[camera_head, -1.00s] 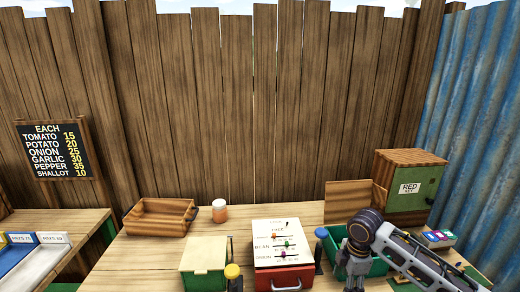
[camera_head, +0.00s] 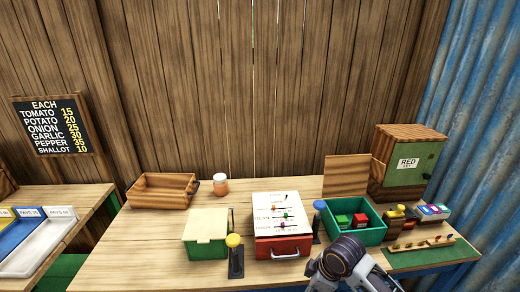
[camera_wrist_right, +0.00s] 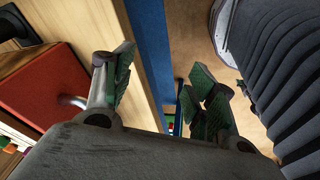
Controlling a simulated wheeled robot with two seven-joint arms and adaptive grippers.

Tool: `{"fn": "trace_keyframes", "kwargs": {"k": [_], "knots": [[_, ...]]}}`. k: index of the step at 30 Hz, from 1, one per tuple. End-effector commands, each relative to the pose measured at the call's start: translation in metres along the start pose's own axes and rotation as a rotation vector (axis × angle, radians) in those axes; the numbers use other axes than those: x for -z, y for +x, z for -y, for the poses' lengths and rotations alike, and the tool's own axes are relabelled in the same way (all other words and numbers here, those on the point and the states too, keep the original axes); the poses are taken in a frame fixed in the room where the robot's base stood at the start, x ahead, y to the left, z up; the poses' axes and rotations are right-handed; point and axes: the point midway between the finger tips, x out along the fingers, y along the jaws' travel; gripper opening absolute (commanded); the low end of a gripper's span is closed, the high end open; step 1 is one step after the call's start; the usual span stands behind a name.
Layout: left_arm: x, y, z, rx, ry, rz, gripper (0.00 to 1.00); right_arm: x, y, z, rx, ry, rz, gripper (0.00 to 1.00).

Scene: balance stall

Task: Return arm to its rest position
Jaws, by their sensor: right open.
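My right arm (camera_head: 345,257) enters the head view at the bottom edge, in front of the table; its fingers are out of sight there. In the right wrist view my right gripper (camera_wrist_right: 160,88) is open, its green-padded fingers apart with nothing between them. It is beside the front edge of the table, near the red box (camera_wrist_right: 60,90) with its metal handle. In the head view that red box (camera_head: 284,247) has a white sloped top with sliders. My left gripper is not in view.
A green tray (camera_head: 378,234) holding red and green blocks stands right of the red box. A green box with a cream lid (camera_head: 205,226), a wooden crate (camera_head: 160,205), a jar (camera_head: 220,187) and a RED KEY cabinet (camera_head: 418,185) stand on the table. The table's front left (camera_head: 135,262) is bare.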

Motion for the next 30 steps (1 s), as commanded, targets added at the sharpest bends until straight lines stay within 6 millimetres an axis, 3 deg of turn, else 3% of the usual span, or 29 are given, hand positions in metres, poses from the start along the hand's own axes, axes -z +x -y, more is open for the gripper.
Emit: {"fn": "trace_keyframes", "kwargs": {"k": [14, 30], "knots": [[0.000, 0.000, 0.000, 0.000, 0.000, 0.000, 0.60, -0.010, 0.005, 0.040, -0.047, 0.314, -0.059, 0.57], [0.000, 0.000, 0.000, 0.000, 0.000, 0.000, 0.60, -0.061, 0.000, 0.073, -0.129, 0.728, -0.045, 0.57]]}}
